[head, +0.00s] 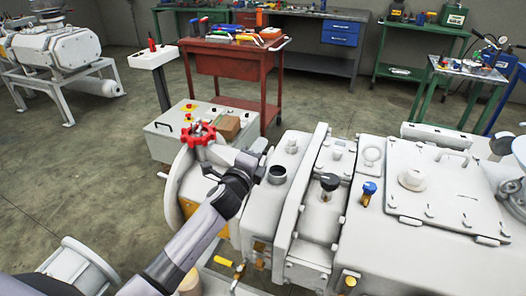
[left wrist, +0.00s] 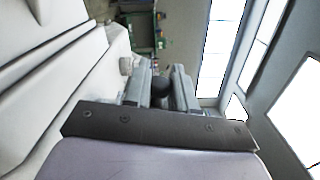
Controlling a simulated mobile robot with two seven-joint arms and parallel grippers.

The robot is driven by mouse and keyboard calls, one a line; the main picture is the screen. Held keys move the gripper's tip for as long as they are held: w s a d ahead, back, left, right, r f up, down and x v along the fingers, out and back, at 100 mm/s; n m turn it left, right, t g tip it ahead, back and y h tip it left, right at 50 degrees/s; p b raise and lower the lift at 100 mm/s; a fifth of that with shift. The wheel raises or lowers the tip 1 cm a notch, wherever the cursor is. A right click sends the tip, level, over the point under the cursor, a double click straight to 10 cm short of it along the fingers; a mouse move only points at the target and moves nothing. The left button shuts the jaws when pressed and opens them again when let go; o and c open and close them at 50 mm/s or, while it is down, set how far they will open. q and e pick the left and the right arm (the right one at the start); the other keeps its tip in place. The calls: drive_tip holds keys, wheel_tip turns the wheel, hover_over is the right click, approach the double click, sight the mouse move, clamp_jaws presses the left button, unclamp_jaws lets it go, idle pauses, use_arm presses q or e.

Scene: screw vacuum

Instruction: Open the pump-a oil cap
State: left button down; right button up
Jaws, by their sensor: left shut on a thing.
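The pump-a body (head: 316,240) is a pale grey machine across the middle and right of the head view. A short round neck with a dark top (head: 277,174) stands on its left part, just right of my left gripper (head: 260,162). A black knob (head: 330,182) and a blue-topped fitting (head: 369,188) stand further right. In the left wrist view my left gripper (left wrist: 162,88) is shut on a dark round cap (left wrist: 161,90) between its fingers. My right gripper is not in view.
A red valve handwheel (head: 198,133) stands close behind my left forearm. A flat plate with a handle (head: 445,184) covers the pump's right part. A red tool cart (head: 232,62) and workbenches stand behind.

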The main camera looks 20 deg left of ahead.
use_arm(q)
drive_tip(key=shift+a+f+n, duration=0.2)
drive_tip(key=shift+a+n, duration=0.1)
drive_tip(key=shift+n, duration=0.45)
drive_tip(key=shift+a+f+n, duration=0.2)
drive_tip(key=shift+a+n, duration=0.1)
drive_tip(key=shift+n, duration=0.45)
drive_tip(key=c, duration=1)
unclamp_jaws()
drive_tip(key=shift+s+a, duration=0.15)
drive_tip(key=shift+s, duration=3.45)
